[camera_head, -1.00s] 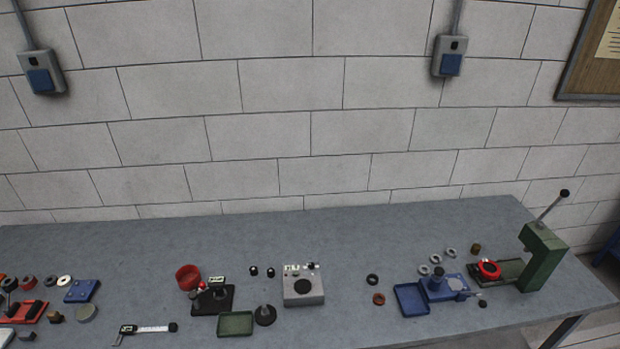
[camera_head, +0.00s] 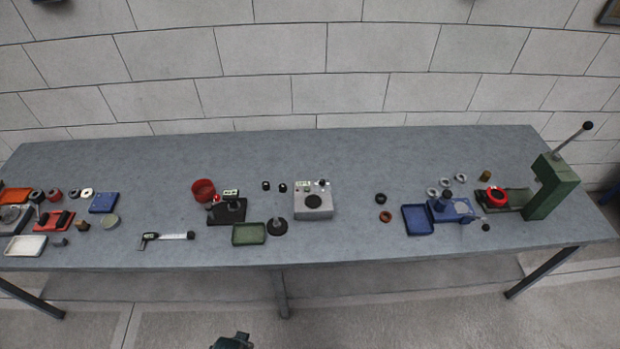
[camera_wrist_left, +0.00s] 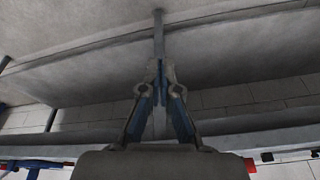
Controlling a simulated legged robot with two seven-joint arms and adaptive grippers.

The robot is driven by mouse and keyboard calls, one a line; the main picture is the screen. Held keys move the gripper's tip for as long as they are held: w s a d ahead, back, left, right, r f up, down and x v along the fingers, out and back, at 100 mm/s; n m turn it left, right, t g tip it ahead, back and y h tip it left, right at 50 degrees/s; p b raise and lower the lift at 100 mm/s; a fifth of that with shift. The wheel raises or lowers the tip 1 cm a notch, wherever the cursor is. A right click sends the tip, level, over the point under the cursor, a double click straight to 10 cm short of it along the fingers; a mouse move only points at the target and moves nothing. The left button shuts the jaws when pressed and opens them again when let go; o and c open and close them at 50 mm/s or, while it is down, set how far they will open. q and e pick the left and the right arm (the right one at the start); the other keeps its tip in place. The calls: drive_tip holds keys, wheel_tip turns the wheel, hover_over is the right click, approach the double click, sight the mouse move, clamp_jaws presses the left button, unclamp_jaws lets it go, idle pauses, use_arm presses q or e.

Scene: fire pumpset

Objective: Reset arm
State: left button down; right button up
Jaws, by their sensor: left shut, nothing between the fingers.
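My left gripper (camera_wrist_left: 160,70) is in the middle of the left wrist view. Its two blue-and-grey fingers meet at the tips, shut with nothing between them. A grey bar or leg rises past the tips in that view. A small dark green piece, seemingly part of me, shows at the bottom edge of the head view; I cannot tell which part. My right gripper is not in view. The grey workbench (camera_head: 360,150) spans the head view, and no gripper is seen over it.
Several small parts lie at the left. Floor in front is clear.

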use_arm(q)
drive_tip(key=s+f+g, duration=0.1)
drive_tip(key=s+f, duration=0.2)
drive_tip(key=f, duration=0.7)
drive_tip(key=s+f, duration=0.2)
drive_tip(key=f, duration=0.8)
drive_tip(key=s+a+f+g, duration=0.1)
drive_tip(key=s+a+f, duration=0.2)
drive_tip(key=s+f, duration=0.9)
drive_tip(key=s, duration=0.4)
drive_tip(key=shift+a+f, duration=0.2)
drive_tip(key=shift+f, duration=0.15)
